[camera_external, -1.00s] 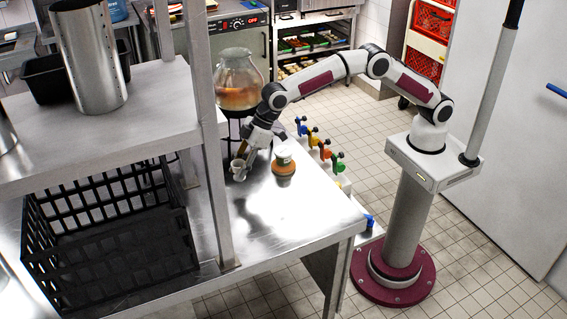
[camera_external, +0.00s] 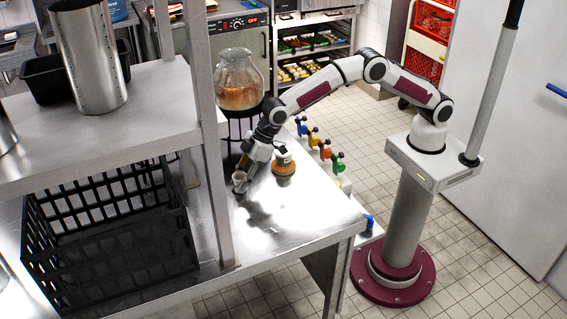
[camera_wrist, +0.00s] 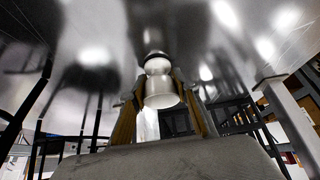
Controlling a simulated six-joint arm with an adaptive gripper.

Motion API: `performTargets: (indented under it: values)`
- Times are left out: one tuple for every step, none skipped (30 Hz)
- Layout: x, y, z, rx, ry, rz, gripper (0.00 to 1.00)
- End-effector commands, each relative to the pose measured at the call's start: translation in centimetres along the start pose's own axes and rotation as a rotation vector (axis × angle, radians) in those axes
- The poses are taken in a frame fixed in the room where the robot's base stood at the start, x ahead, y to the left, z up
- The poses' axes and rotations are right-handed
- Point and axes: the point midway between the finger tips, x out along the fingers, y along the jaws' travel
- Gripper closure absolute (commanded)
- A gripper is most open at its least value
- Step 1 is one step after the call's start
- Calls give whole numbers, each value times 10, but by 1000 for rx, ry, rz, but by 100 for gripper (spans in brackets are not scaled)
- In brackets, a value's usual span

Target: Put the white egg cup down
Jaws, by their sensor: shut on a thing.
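The white egg cup (camera_external: 239,179) is at the left part of the steel table (camera_external: 290,220), just right of the shelf post. My gripper (camera_external: 246,168) reaches down from the upper right and is shut on it. In the wrist view the egg cup (camera_wrist: 161,92) sits between my two fingers (camera_wrist: 160,112), with its base close to the shiny steel surface. I cannot tell whether the base touches the table. The cup looks about upright in the outside view.
An orange-brown pot with a pale top (camera_external: 284,163) stands right of my gripper. A glass jar (camera_external: 240,85) on a dark stand is behind it. The steel shelf post (camera_external: 212,140) and black crate (camera_external: 110,235) are left. The table's front is clear.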

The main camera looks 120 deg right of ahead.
Motion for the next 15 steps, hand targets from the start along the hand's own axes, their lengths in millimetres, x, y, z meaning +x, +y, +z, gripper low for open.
performTargets:
  values:
    - [1,0,0,0,1,0,92]
    - [1,0,0,0,1,0,92]
    - [1,0,0,0,1,0,92]
    - [1,0,0,0,1,0,92]
    - [1,0,0,0,1,0,92]
    - [1,0,0,0,1,0,92]
    - [1,0,0,0,1,0,92]
    - [1,0,0,0,1,0,92]
    - [1,0,1,0,1,0,92]
    - [2,0,1,0,0,0,92]
    - [2,0,1,0,0,0,92]
    - [3,0,2,0,0,0,92]
    - [3,0,2,0,0,0,92]
    - [4,0,2,0,0,0,92]
    - [4,0,2,0,0,0,65]
